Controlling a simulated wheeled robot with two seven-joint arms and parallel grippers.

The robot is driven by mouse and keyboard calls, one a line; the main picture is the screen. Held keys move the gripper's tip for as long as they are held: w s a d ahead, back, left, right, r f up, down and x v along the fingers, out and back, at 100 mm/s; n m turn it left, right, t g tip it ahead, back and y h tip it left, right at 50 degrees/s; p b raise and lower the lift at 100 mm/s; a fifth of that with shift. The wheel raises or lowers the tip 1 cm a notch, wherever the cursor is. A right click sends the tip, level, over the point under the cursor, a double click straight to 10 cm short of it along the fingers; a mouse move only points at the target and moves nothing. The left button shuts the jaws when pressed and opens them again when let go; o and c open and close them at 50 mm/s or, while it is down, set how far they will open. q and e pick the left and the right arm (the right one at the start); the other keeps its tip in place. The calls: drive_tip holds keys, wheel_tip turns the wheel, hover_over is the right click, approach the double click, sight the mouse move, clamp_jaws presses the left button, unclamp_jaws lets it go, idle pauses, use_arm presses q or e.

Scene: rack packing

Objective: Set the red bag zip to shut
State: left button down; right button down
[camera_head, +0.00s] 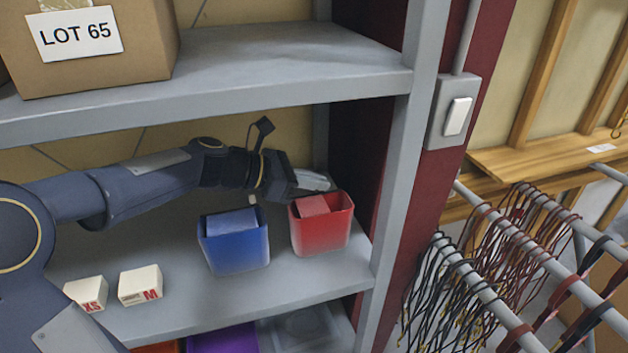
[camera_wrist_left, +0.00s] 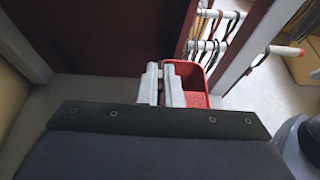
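A red open-topped container (camera_head: 324,234) stands on the middle shelf near the right post, with a red block-like item (camera_head: 312,206) inside. It also shows in the left wrist view (camera_wrist_left: 187,69), just beyond the fingers. It is the only red bag-like thing I can make out clearly; no zip is visible on it. My left gripper (camera_head: 322,183) is at its back rim, seeming close to or touching it. In the left wrist view the pale fingers (camera_wrist_left: 161,86) are close together with a narrow gap; whether they pinch anything is unclear. My right gripper is not in view.
A blue container (camera_head: 235,250) stands left of the red one. Two small white boxes (camera_head: 140,285) marked XS and M lie further left. The upper shelf (camera_head: 280,62) with a LOT 65 carton (camera_head: 130,60) overhangs my arm. The grey post (camera_head: 405,180) bounds the right side.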

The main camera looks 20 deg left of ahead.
sight(332, 192)
use_arm(q)
drive_tip(key=shift+w+d+r, duration=0.1)
drive_tip(key=shift+d, duration=0.05)
drive_tip(key=w+d+p, duration=0.2)
drive_tip(key=d, duration=0.1)
drive_tip(key=c, duration=1.6)
unclamp_jaws()
drive_tip(key=shift+a, duration=0.1)
